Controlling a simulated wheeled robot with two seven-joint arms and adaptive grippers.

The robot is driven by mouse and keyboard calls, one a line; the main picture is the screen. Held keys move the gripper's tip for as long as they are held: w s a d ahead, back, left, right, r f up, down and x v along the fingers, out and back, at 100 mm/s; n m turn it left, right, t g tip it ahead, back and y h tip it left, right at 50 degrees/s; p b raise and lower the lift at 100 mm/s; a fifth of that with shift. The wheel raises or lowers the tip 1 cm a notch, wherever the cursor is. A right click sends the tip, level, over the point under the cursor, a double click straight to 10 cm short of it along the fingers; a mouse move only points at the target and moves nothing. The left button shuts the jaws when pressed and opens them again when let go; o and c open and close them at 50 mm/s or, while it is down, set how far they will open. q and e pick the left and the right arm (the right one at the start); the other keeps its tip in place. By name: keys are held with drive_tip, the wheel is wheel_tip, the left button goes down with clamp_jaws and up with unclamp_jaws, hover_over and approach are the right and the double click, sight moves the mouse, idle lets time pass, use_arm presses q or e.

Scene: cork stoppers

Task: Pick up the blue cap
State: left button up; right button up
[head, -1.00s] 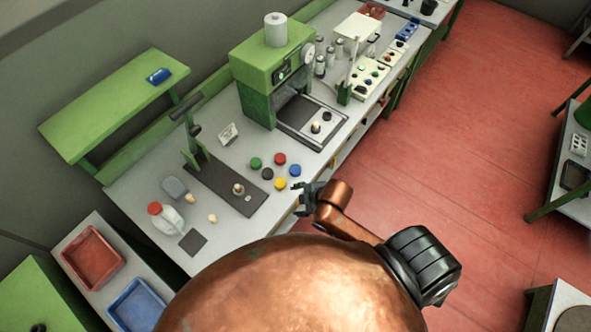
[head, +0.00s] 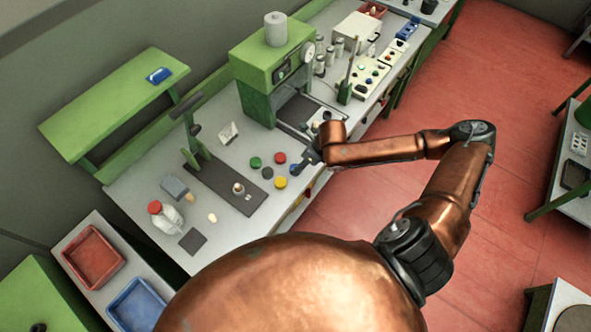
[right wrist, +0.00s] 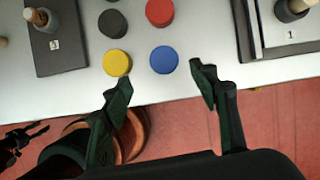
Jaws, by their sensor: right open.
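The blue cap (right wrist: 164,60) lies flat on the pale workbench, near its front edge. In the right wrist view it sits just beyond and between the spread fingertips of my right gripper (right wrist: 161,84), which is open and empty. In the head view the right gripper (head: 305,161) hangs above and beside the blue cap (head: 294,169), which is partly hidden. I cannot tell the exact height of the fingers above the cap.
Close to the blue cap are a yellow cap (right wrist: 117,63), a red cap (right wrist: 159,12) and a dark cap (right wrist: 112,23). A green cap (head: 255,162) lies farther left. A green press (head: 270,75) stands behind. The red floor (head: 500,110) is open on the right.

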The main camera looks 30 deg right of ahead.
drive_tip(key=x, duration=0.7)
drive_tip(key=shift+w+d+f+p, duration=0.15)
drive_tip(key=shift+d+f+p, duration=0.15)
drive_tip(key=shift+c, duration=0.3)
drive_tip(key=c, duration=0.9)
